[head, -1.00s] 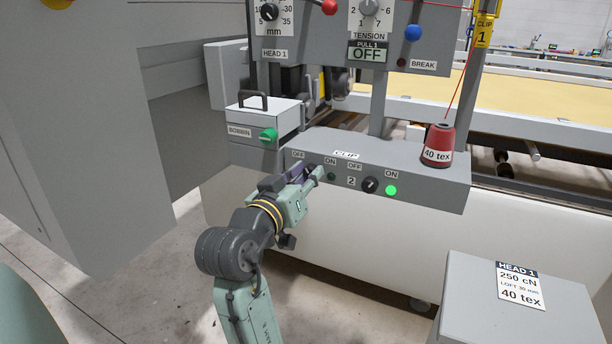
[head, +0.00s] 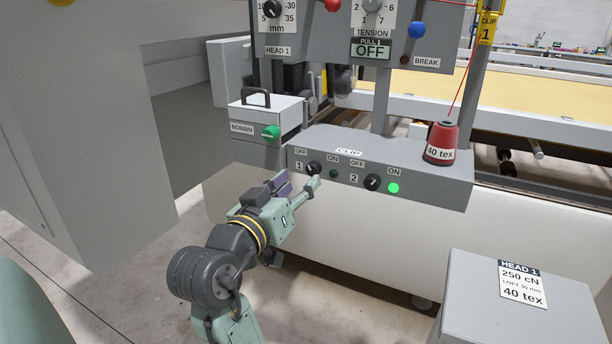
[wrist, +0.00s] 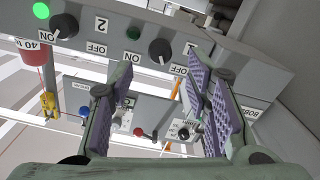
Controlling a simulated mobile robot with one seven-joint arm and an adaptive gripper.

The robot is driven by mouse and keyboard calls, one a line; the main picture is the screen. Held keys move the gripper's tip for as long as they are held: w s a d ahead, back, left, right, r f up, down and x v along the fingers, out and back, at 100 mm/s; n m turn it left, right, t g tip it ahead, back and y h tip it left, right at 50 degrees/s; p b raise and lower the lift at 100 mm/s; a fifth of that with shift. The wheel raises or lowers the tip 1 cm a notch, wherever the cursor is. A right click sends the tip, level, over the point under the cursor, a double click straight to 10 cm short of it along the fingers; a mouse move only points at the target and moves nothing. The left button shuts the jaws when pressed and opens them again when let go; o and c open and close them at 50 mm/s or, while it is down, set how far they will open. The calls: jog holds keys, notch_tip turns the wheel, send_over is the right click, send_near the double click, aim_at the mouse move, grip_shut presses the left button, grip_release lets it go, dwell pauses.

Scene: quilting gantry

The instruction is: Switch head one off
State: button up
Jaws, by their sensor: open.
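The head one switch is a black knob (head: 313,168) marked 1, on the front of the grey clip box (head: 440,190). In the wrist view the knob (wrist: 160,50) appears upside down, its white mark turned toward the OFF label. The lamp (head: 333,174) beside it is dark. My gripper (head: 299,183) is open and empty, just in front of and below knob 1, apart from it. In the wrist view its purple-padded fingers (wrist: 158,82) stand wide apart with nothing between them.
Knob 2 (head: 372,182) sits to the right, with its green lamp (head: 394,188) lit. A red thread cone (head: 441,142) stands on the box. The bobbin case (head: 265,118) is to the left. A grey cabinet (head: 520,300) stands at lower right.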

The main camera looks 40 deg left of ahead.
jog(key=v, duration=0.6)
jog(key=shift+s, duration=0.4)
